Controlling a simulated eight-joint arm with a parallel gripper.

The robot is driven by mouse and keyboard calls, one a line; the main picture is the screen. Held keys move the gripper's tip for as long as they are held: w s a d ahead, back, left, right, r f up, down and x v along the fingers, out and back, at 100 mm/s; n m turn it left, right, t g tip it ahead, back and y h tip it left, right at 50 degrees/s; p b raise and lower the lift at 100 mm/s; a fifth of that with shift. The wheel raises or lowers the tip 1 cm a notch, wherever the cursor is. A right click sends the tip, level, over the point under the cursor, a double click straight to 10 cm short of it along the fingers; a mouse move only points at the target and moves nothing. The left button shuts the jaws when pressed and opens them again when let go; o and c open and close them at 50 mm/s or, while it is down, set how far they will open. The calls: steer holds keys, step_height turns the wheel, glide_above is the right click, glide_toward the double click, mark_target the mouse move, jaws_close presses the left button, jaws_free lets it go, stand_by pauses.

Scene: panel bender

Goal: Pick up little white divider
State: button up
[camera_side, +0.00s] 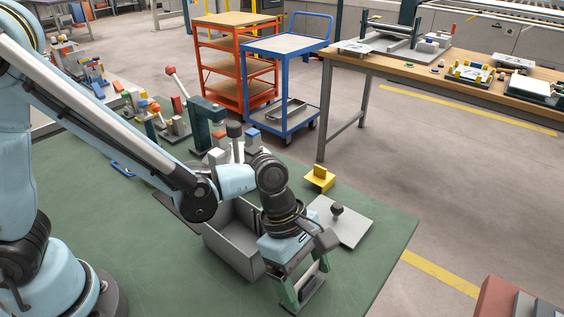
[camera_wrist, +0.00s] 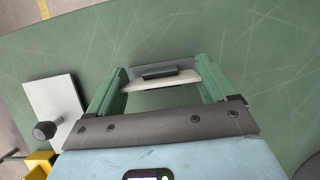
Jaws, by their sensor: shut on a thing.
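The white divider (camera_wrist: 163,83) is a short pale strip in the wrist view, with a dark bar along it. It spans between the two green fingers of my gripper (camera_wrist: 160,78). My gripper is shut on it. In the side view my gripper (camera_side: 306,279) points down low over the green mat's front part, just right of an open grey box. The divider is small there and partly hidden by the fingers. A grey surface shows just behind the strip in the wrist view; I cannot tell whether the strip touches the mat.
The grey box (camera_side: 226,250) stands close left of my gripper. A pale plate with a dark knob (camera_side: 352,226) lies to its right, with a yellow block (camera_side: 319,179) behind. Several fixtures crowd the mat's back. The green mat (camera_side: 378,268) is clear at front right.

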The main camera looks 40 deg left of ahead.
mark_target(305, 274)
step_height(305, 274, up, 9)
steer(key=shift+a+r, duration=0.1)
steer(key=shift+r, duration=0.1)
steer(key=a, duration=0.5)
steer(key=w+a, duration=0.1)
steer(key=a, duration=0.2)
steer(key=s+a, duration=0.1)
steer(key=a, duration=0.5)
steer(key=shift+a+f, duration=0.3)
steer(key=shift+a, duration=0.05)
steer(key=shift+f, duration=3.6)
steer(key=o, duration=0.7)
steer(key=shift+o, duration=0.3)
step_height(305, 274, up, 9)
